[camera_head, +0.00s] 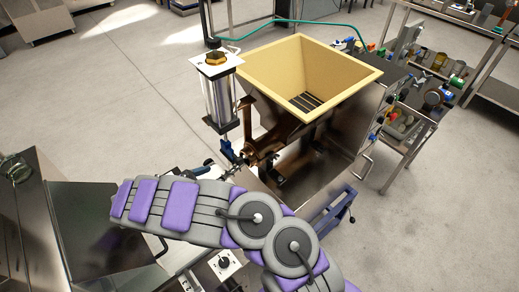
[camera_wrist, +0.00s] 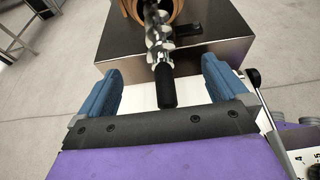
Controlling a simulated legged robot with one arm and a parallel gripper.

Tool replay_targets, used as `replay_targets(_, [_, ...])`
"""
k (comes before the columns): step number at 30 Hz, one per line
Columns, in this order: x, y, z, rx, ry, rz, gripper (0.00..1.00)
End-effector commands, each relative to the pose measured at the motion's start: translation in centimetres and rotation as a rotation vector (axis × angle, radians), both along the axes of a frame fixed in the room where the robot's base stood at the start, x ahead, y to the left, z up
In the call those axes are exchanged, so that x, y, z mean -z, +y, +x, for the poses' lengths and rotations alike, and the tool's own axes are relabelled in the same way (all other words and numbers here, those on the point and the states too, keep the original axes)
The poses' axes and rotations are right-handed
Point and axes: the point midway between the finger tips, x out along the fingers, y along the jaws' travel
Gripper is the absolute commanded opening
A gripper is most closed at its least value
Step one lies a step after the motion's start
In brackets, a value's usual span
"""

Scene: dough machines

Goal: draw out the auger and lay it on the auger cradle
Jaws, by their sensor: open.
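The auger (camera_wrist: 157,40) is a shiny metal screw with a black cylindrical end (camera_wrist: 166,88). In the wrist view it sticks out of a bronze-coloured round opening (camera_wrist: 133,10) at the top, toward me. My gripper (camera_wrist: 161,67) has two blue fingers, spread wide apart. The black end lies between them, with a gap on both sides, and neither finger touches it. In the head view my arm crosses in front of the machine, and I cannot make out the gripper or the auger clearly. I cannot identify the auger cradle in either view.
The machine has a yellow hopper (camera_head: 312,72) and an upright cylinder (camera_head: 220,90) at its left. A steel box face (camera_wrist: 215,45) lies just beyond my fingers. A steel bench (camera_head: 25,215) stands left. A rack with parts (camera_head: 415,115) stands right. Floor at right is clear.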

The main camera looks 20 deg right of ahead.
Motion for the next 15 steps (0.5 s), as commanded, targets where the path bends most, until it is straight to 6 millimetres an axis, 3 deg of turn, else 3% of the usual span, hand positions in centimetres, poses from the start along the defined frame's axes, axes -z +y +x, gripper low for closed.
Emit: replay_targets(15, [-0.9,2.1,-0.7,0.001,0.000,-0.001,1.00])
